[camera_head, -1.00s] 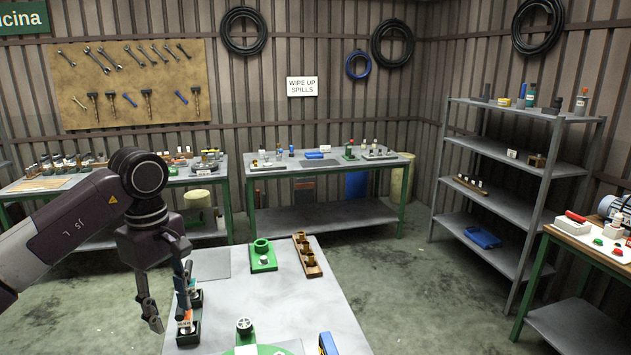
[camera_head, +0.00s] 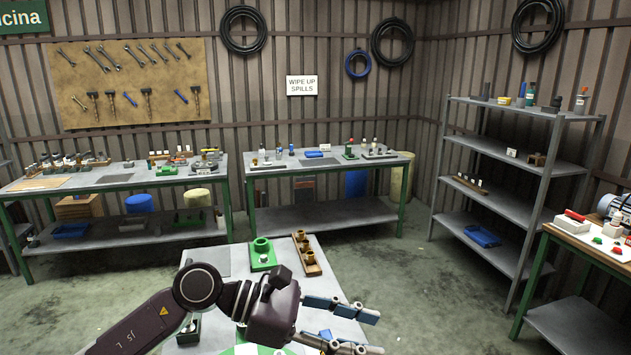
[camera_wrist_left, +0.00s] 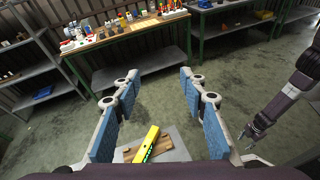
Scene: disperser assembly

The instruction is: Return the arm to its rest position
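My left gripper (camera_head: 345,328) reaches in from the lower left over the grey worktable (camera_head: 335,280) and points right. Its two blue-padded fingers are spread apart. In the left wrist view my left gripper (camera_wrist_left: 160,110) is open, with nothing between the pads. My right arm shows at the right of that view, its gripper (camera_wrist_left: 252,132) pointing down. The right gripper is not in the head view.
A green fixture (camera_head: 263,255) and a wooden block with brass cups (camera_head: 306,254) stand at the table's back. A black holder (camera_head: 189,330) is partly behind my left arm. The floor beyond is clear.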

